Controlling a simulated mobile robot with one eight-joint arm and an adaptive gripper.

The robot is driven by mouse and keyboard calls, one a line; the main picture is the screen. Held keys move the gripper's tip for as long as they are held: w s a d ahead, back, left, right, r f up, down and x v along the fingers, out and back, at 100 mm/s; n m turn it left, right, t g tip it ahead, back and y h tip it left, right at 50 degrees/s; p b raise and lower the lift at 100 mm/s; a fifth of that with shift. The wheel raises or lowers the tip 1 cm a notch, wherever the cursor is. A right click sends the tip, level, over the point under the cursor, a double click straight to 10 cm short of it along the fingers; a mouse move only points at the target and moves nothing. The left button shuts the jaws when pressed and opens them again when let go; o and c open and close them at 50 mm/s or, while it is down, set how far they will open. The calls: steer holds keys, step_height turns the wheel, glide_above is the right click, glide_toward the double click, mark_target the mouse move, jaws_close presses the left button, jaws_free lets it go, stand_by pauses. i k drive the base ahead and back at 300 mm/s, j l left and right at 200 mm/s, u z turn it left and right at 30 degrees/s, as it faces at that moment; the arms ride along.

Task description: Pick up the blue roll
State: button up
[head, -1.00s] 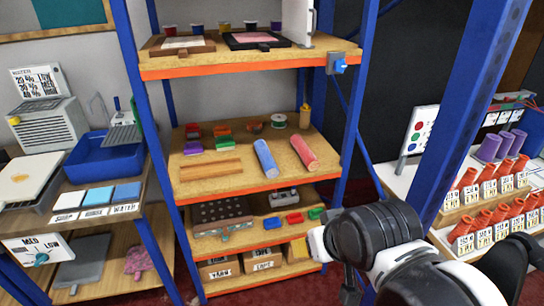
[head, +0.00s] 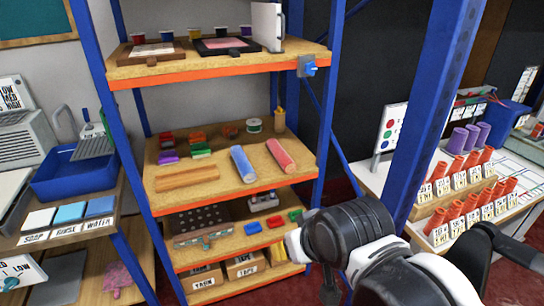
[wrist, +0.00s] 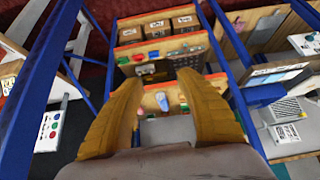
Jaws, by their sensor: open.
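The blue roll (head: 243,164) lies on the middle shelf of the blue-framed rack in the head view, pointing toward the shelf's front edge. A pink roll (head: 280,155) lies just to its right with a small gap. In the wrist view, the blue roll (wrist: 162,102) appears small and distant between the yellow fingers. My gripper (wrist: 160,85) is open and empty, well apart from the roll. In the head view my arm is at the lower right, and the fingers are not clearly seen.
The middle shelf (head: 215,190) also holds tan strips (head: 187,178) to the left and coloured blocks (head: 168,158) behind. The upper shelf (head: 200,70) hangs above. A blue upright (head: 430,110) stands near my arm. A table with orange tubes (head: 467,165) is at right.

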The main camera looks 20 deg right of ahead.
mark_target(247, 172)
steer(key=i+j+z, duration=0.1)
steer(key=i+j, duration=0.15)
steer(key=i+j+z, duration=0.1)
steer(key=j, duration=0.25)
steer(key=i+j+z, duration=0.15)
steer(key=i+j, duration=0.15)
steer(key=i+j+z, duration=0.1)
steer(key=j, duration=0.3)
steer(key=i+j+z, duration=0.1)
steer(key=i+j, duration=0.15)
steer(key=i+j+z, duration=0.1)
steer(key=j, duration=0.4)
steer(key=i, duration=0.05)
